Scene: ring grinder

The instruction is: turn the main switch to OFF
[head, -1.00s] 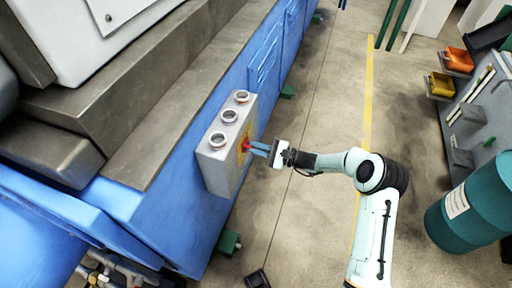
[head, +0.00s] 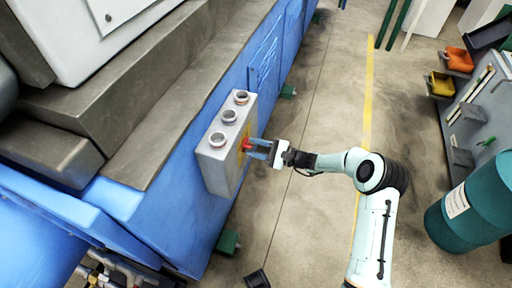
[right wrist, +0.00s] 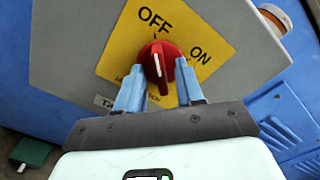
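The main switch is a red knob (right wrist: 160,62) on a yellow plate (right wrist: 118,62) printed OFF at the top and ON at the right. The white line on the knob points up toward the OFF mark. In the head view the red knob (head: 246,146) is on the side of a grey box (head: 218,172). My right gripper (head: 260,149) is at the knob, its blue fingers spread. In the right wrist view the open gripper (right wrist: 160,80) has one finger on either side of the knob's lower part; I cannot tell whether they touch it. My left gripper is not in view.
The grey box has several round buttons (head: 228,116) on top and is mounted on the blue machine (head: 160,205). A teal drum (head: 470,205) and a grey rack (head: 472,125) stand at the right. The floor between is mostly clear, with a yellow line (head: 368,100).

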